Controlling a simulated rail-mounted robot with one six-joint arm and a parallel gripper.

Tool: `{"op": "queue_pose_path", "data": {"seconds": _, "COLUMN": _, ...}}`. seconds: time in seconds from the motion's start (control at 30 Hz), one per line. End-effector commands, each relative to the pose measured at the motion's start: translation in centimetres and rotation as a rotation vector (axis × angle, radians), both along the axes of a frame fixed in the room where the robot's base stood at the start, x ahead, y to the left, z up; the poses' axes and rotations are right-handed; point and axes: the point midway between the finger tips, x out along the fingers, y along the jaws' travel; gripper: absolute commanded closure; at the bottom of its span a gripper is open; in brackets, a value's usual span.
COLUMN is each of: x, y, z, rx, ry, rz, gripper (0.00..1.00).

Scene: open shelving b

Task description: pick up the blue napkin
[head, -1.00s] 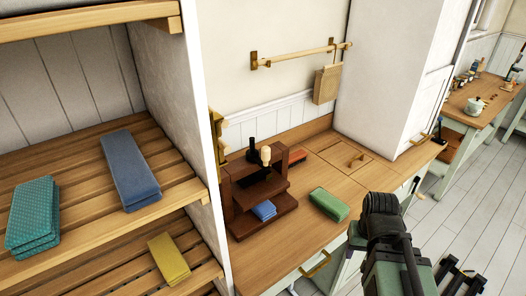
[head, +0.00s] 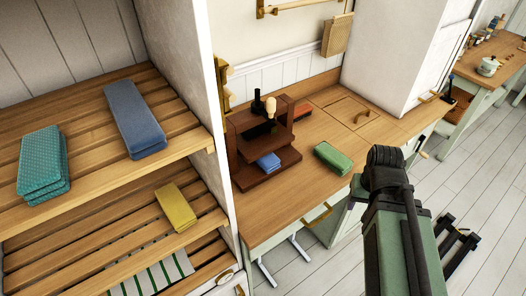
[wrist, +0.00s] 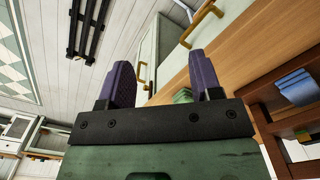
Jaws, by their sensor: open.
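A small blue folded cloth (head: 268,162) lies in the lower opening of a dark brown wooden stand (head: 284,165) on the counter. It also shows at the right edge of the wrist view (wrist: 297,87). A larger, duller blue folded cloth (head: 134,118) lies on the upper slatted shelf at the left. I cannot tell from the frames which one is the napkin meant. My gripper (wrist: 163,78) has two purple fingers spread apart with nothing between them. It is away from both blue cloths. It does not show in the head view.
A green folded cloth (head: 333,158) lies on the counter (head: 300,195), right of the stand. A teal stack (head: 44,165) is on the upper shelf and a yellow cloth (head: 175,207) on the shelf below. A white upright panel (head: 180,50) separates shelving from counter.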

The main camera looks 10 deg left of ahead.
Motion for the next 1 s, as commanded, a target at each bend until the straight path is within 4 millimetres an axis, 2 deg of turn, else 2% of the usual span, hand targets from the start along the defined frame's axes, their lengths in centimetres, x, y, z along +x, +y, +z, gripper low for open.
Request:
{"op": "queue_pose_path", "data": {"seconds": 0.47, "x": 0.0, "y": 0.0, "z": 0.0, "rx": 0.0, "ry": 0.0, "rz": 0.0, "gripper": 0.41}}
{"op": "queue_pose_path", "data": {"seconds": 0.53, "x": 0.0, "y": 0.0, "z": 0.0, "rx": 0.0, "ry": 0.0, "rz": 0.0, "gripper": 0.35}}
{"op": "queue_pose_path", "data": {"seconds": 0.73, "x": 0.0, "y": 0.0, "z": 0.0, "rx": 0.0, "ry": 0.0, "rz": 0.0, "gripper": 0.05}}
{"op": "queue_pose_path", "data": {"seconds": 0.77, "x": 0.0, "y": 0.0, "z": 0.0, "rx": 0.0, "ry": 0.0, "rz": 0.0, "gripper": 0.02}}
{"op": "queue_pose_path", "data": {"seconds": 1.0, "x": 0.0, "y": -0.1, "z": -0.14, "rx": 0.0, "ry": 0.0, "rz": -0.002, "gripper": 0.02}}
